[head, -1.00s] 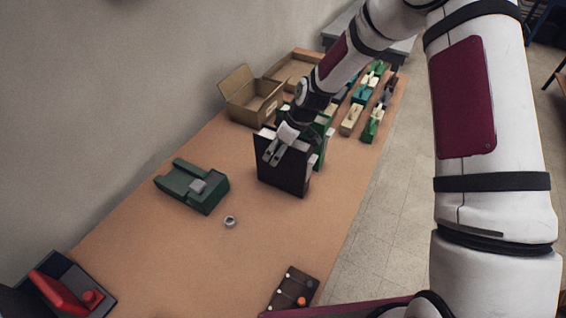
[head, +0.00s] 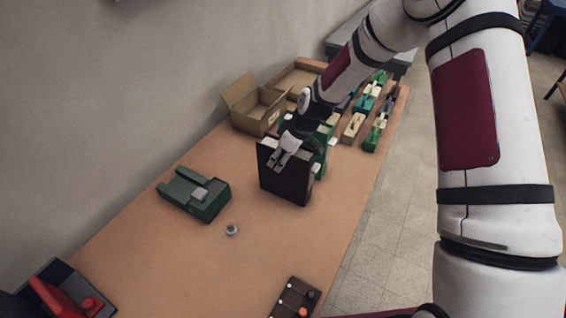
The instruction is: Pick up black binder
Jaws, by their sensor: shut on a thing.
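The black binder (head: 284,185) stands upright near the middle of the long tan table, its broad dark face toward the camera. My gripper (head: 278,162) comes down from above and is shut on the binder's top edge. The far side of the binder is hidden. Whether its bottom edge touches the table or hangs just above it, I cannot tell. Green binders or boxes (head: 326,143) stand close behind it, partly covered by my arm.
An open cardboard box (head: 254,108) stands behind left, with several small coloured items (head: 370,140) at the back right. A green device (head: 193,193), a small grey round object (head: 231,230), a red device (head: 60,298) and a dark panel (head: 290,296) lie nearer. Bare table surrounds them.

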